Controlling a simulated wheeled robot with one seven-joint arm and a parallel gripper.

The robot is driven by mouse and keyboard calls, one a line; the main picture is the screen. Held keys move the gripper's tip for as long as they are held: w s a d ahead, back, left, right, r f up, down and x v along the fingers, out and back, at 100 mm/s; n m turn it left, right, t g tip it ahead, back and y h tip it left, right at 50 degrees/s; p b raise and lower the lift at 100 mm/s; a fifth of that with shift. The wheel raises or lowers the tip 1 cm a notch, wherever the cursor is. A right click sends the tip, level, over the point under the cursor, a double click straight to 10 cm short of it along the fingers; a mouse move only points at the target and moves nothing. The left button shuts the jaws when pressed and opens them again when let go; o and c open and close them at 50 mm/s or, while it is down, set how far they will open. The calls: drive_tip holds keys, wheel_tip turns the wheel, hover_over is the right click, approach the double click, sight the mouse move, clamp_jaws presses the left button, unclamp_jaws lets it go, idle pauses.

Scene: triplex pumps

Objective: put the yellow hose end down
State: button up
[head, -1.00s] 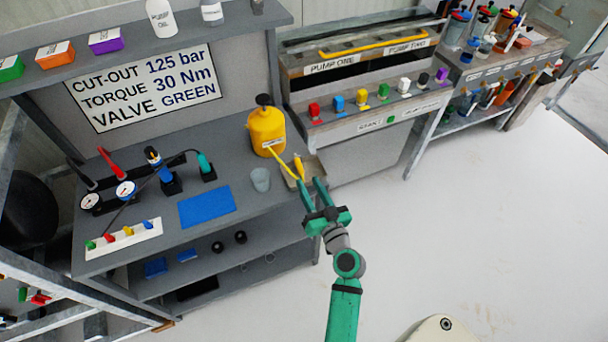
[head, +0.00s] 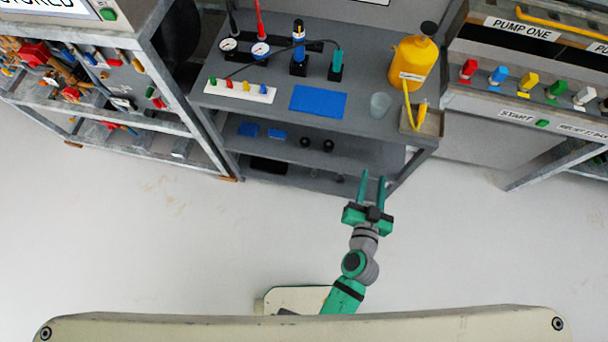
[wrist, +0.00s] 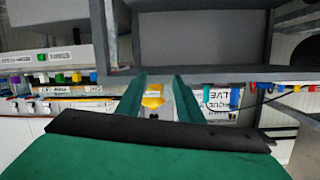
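The yellow hose end (head: 420,115) stands in a small tray (head: 432,124) at the right front corner of the grey bench. Its yellow hose (head: 406,98) runs down from the yellow can (head: 413,62) with the black cap. My gripper (head: 372,177) is open and empty, in front of the bench and below the hose end in the head view. It is clear of the hose end. In the wrist view, a yellow thing (wrist: 153,97), seemingly the can, shows beyond the two open fingers.
On the bench (head: 250,112) are a blue mat (head: 318,101), a clear cup (head: 380,105), gauges and a strip of coloured plugs (head: 240,90). A rack (head: 130,90) stands left, the pump stand (head: 525,75) right. The floor before the bench is clear.

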drive_tip(key=s+a+r+n+y, duration=0.2)
drive_tip(key=s+a+r, duration=0.2)
drive_tip(key=s+a, duration=0.5)
drive_tip(key=s+a+r+n+y, duration=0.2)
drive_tip(key=s+a+r, duration=0.3)
drive_tip(key=s+a, duration=0.4)
drive_tip(key=a+n, duration=0.1)
drive_tip(key=a, duration=0.1)
drive_tip(key=shift+s+a+r+t, duration=0.2)
drive_tip(key=shift+a+t, duration=0.1)
drive_tip(key=shift+n, duration=0.3)
